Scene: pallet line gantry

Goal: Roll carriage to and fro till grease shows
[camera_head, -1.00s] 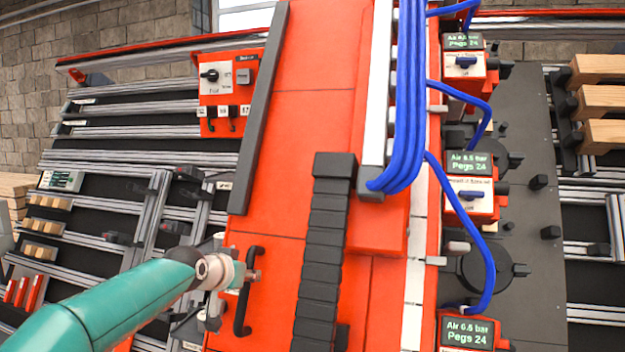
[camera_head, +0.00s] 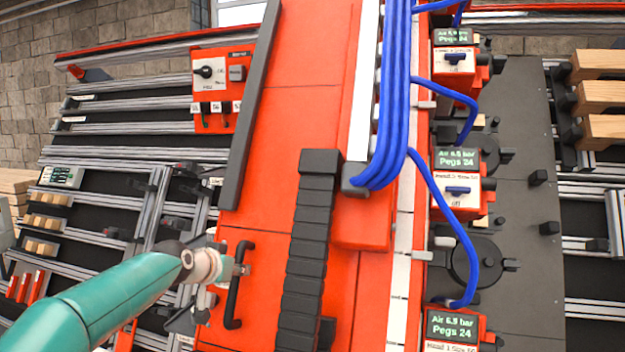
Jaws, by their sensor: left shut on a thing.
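The orange carriage (camera_head: 270,215) fills the middle of the view, with a black handle (camera_head: 233,300) on its left side. My left gripper (camera_head: 242,268) is at the upper part of this handle and is shut on it; my teal arm comes in from the lower left. The fingers are small and partly hidden by the wrist. A black cable chain (camera_head: 308,240) runs down the carriage. I cannot make out any grease. My right gripper is not in view.
Blue hoses (camera_head: 395,100) hang from the carriage to head units with green displays (camera_head: 457,160) on the right. A switch panel (camera_head: 220,75) stands at the upper left. Roller rails (camera_head: 130,155) lie left, and timber (camera_head: 600,95) lies at the far right.

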